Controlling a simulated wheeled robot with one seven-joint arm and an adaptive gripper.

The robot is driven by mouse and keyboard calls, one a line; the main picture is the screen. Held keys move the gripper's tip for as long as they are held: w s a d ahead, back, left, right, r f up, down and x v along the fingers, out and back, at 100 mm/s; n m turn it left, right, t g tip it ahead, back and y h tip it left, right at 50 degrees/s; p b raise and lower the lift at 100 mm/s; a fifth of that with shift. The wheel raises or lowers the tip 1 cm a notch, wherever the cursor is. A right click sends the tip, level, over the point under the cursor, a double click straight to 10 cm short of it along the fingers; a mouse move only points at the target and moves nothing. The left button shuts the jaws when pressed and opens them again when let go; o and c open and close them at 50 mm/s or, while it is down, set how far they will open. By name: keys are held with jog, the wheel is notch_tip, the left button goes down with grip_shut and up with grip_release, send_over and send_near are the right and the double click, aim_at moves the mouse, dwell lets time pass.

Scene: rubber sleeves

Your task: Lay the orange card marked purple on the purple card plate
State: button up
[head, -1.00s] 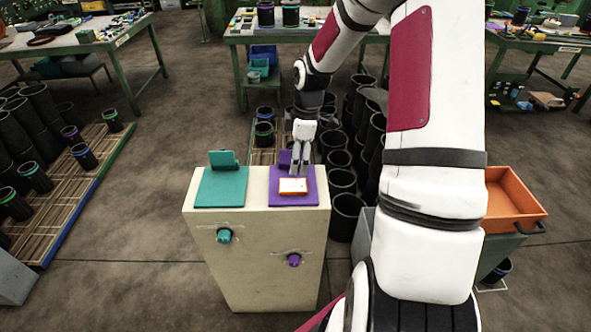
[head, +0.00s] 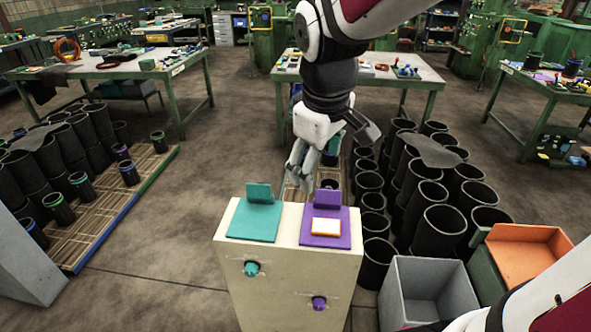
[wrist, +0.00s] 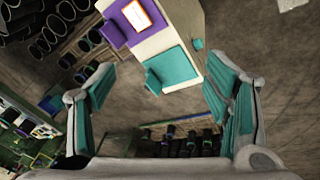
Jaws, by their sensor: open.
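The orange card (head: 326,227), with a white face, lies flat on the purple card plate (head: 336,241) on top of the cream stand (head: 291,270). Its marking is too small to read. In the wrist view the card (wrist: 136,17) also lies within the purple plate (wrist: 117,21). My gripper (head: 301,178) is above and behind the stand, apart from the card. In the wrist view its two teal-padded fingers (wrist: 163,92) are wide apart with nothing between them.
A teal plate (head: 252,228) sits left of the purple one. Teal and purple knobs are on the stand's front. Black sleeves (head: 440,234) crowd the right, beside a grey bin (head: 428,291) and an orange tray (head: 528,254). A slatted pallet (head: 101,218) lies left.

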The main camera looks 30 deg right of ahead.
jog(key=s+a+r+m+t, duration=0.1)
jog(key=s+a+r+m, duration=0.1)
jog(key=s, duration=0.3)
jog(key=s+a+r+m+t+y, duration=0.1)
jog(key=s+a+r+m, duration=0.1)
jog(key=s+a, duration=0.2)
jog(key=shift+s+r+m+t+y, duration=0.2)
jog(key=shift+s+m+t+y, duration=0.1)
jog(key=shift+s, duration=0.95)
jog(key=shift+w+a+f, duration=0.1)
